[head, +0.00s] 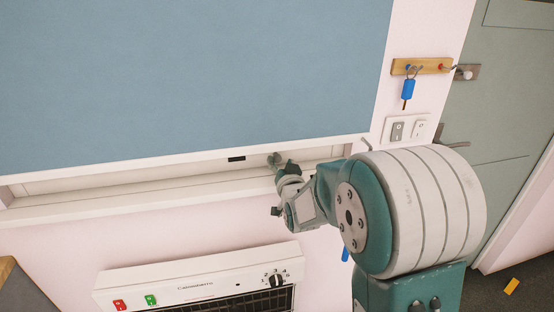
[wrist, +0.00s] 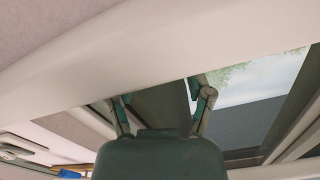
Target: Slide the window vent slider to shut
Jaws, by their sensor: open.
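The window frame (head: 190,178) runs under a large blue blind, with a white sill below. A small dark rectangle (head: 236,159) on the frame looks like part of the vent slider; I cannot tell its exact setting. My gripper (head: 276,160) reaches up to the frame just right of this dark piece, apart from it in the picture. In the wrist view, the two fingers of my gripper (wrist: 158,98) stand spread apart below a pale bar, with nothing clearly between them. The slider cannot be made out in the wrist view. Whether the fingers touch the frame is unclear.
The blue blind (head: 190,75) covers most of the window. A white heater (head: 200,280) with a dial and coloured switches stands below the sill. At right are a key rack (head: 421,66) with a blue-tagged key, wall switches (head: 407,129) and a grey-green door (head: 510,100).

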